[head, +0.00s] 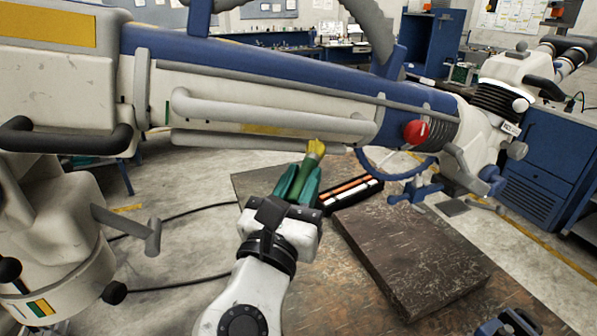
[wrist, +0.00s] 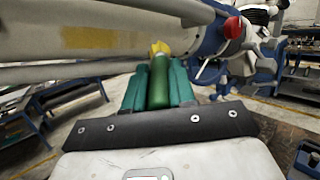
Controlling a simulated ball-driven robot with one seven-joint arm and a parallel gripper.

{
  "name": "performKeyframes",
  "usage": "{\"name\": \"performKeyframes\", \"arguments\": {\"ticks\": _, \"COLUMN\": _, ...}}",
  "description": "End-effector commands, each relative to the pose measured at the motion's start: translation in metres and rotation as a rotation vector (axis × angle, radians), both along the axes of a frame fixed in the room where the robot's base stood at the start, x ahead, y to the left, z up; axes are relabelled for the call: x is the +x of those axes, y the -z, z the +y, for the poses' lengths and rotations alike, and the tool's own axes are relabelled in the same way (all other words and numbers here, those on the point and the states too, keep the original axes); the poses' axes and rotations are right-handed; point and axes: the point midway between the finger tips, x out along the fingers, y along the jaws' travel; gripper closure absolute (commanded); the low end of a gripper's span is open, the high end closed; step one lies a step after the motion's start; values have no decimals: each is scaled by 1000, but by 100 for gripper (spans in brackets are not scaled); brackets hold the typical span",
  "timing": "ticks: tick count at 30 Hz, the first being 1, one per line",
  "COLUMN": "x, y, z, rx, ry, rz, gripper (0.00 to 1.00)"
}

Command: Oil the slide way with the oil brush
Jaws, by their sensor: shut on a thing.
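The oil brush has a green handle and yellow bristles (head: 316,148). My gripper (head: 299,180), with green fingers, is shut on its handle, and the bristles point up and away from my gripper. In the wrist view the handle (wrist: 158,88) stands between the two fingers. The long white and blue microscope arm crosses above my gripper. Its side carries grey rails; I take the pale strip with a yellowish patch (head: 270,129) between them as the slide way. The bristles overlap the lower rail (head: 240,143) near its right end; I cannot tell whether they touch it.
A red knob (head: 415,132) and a blue ring handle sit right of the brush on the arm. Below are a dark tray with orange and white items (head: 352,189) and a thick worn brown slab (head: 410,245) on the table. The microscope head (head: 500,85) is at the upper right.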

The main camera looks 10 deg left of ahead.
Motion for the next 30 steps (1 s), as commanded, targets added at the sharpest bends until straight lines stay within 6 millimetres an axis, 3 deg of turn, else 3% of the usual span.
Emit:
{"name": "performKeyframes", "arguments": {"ticks": 13, "x": -29, "y": 22, "z": -13, "rx": 0, "ry": 0, "rz": 1, "gripper": 100}}
{"name": "performKeyframes", "arguments": {"ticks": 30, "x": -37, "y": 28, "z": -17, "rx": 0, "ry": -1, "rz": 2, "gripper": 100}}
